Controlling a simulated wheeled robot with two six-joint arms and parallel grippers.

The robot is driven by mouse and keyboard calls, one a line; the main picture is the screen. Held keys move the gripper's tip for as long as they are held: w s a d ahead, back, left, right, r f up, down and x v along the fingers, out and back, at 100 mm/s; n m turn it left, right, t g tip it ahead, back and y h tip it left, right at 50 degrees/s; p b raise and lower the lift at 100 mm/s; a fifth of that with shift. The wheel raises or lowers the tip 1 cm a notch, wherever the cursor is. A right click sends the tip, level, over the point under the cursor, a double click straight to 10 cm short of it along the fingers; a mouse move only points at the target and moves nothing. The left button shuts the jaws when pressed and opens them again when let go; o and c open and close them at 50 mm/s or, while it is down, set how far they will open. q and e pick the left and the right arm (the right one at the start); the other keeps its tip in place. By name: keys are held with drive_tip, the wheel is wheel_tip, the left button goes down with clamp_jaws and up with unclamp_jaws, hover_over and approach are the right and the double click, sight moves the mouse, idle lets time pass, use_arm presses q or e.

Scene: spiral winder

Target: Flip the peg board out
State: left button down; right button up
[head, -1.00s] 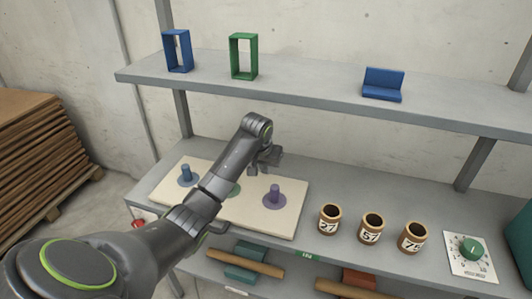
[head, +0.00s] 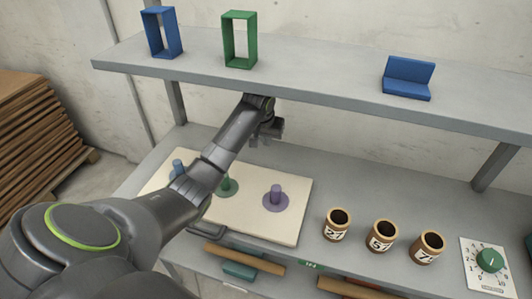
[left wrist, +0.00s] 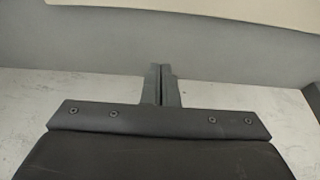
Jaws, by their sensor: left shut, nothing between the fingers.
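The peg board (head: 240,215) is a flat cream board lying on the grey lower shelf. Blue (head: 178,167), green (head: 227,184) and purple (head: 275,194) pegs with round bases stand on it. My left arm crosses over the board and hides part of it, including some of the blue peg's base. My left gripper (head: 262,139) is beyond the board's back edge, near the upper shelf's front edge. In the left wrist view its fingers (left wrist: 161,84) are together with nothing between them, and the board's edge (left wrist: 200,9) shows at the top. My right gripper is out of view.
The upper shelf (head: 310,83) overhangs behind, with blue (head: 150,38) and green (head: 226,45) frames and a blue angled block (head: 408,80). Three numbered cups (head: 381,236) and a green dial (head: 490,260) are to the right. Wooden bars (head: 243,258) lie below.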

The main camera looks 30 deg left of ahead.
use_arm(q)
drive_tip(key=x, duration=0.9)
drive_tip(key=shift+f, duration=0.1)
drive_tip(key=shift+s+f+p, duration=0.1)
drive_tip(key=shift+s+p, duration=0.05)
drive_tip(key=shift+p, duration=0.2)
drive_tip(key=s, duration=0.1)
drive_tip(key=s+p, duration=0.1)
drive_tip(key=shift+s+d, duration=0.35)
drive_tip(key=shift+s+d+p, duration=0.1)
drive_tip(key=shift+s+p, duration=0.25)
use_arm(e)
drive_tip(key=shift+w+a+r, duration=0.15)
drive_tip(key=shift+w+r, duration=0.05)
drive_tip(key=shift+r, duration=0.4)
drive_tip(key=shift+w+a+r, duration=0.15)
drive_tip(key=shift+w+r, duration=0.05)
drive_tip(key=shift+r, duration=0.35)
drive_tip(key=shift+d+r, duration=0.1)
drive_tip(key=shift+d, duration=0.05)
